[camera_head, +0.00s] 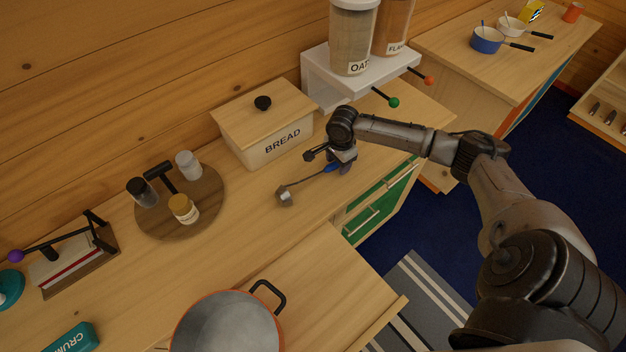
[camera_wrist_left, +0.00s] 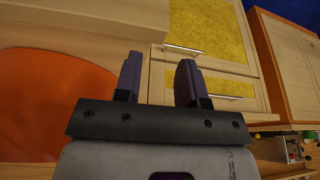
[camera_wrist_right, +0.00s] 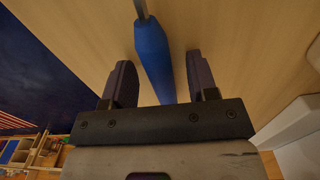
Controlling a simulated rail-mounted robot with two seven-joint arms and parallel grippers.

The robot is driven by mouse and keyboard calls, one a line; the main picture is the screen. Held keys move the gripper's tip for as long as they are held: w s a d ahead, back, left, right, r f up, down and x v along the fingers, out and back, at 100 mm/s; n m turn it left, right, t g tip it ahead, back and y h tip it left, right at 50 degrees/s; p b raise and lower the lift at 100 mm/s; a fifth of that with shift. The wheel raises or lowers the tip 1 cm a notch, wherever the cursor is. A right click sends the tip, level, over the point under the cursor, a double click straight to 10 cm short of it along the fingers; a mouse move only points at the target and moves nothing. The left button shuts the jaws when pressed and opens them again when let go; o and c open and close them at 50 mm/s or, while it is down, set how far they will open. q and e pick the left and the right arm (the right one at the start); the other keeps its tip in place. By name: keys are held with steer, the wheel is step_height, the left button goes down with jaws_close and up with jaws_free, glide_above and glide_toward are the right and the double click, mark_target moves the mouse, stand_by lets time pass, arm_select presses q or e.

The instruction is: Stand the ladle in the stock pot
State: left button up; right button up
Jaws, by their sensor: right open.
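The ladle (camera_head: 287,196) lies on the wooden counter in front of the bread box, its grey bowl end to the left and its blue handle (camera_head: 331,168) to the right. My right gripper (camera_head: 329,162) is at the handle, open. In the right wrist view the blue handle (camera_wrist_right: 153,55) runs between its two parted fingers (camera_wrist_right: 160,80). The stock pot (camera_head: 228,322), grey inside with an orange rim and black handle, stands at the bottom of the head view, partly cut off, and looks empty. My left gripper (camera_wrist_left: 159,80) is open and empty, seen only in its wrist view.
The bread box (camera_head: 268,130) stands close behind the ladle. A round board (camera_head: 205,222) holds jars to the left. A white shelf (camera_head: 350,80) with canisters and coloured knobs is at the back right. Counter between ladle and pot is clear.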

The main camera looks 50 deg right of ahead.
arm_select(q)
steer(key=shift+a, duration=0.1)
arm_select(e)
steer(key=shift+c, duration=0.2)
steer(key=c, duration=0.3)
jaws_close()
arm_select(q)
steer(key=shift+r, duration=0.15)
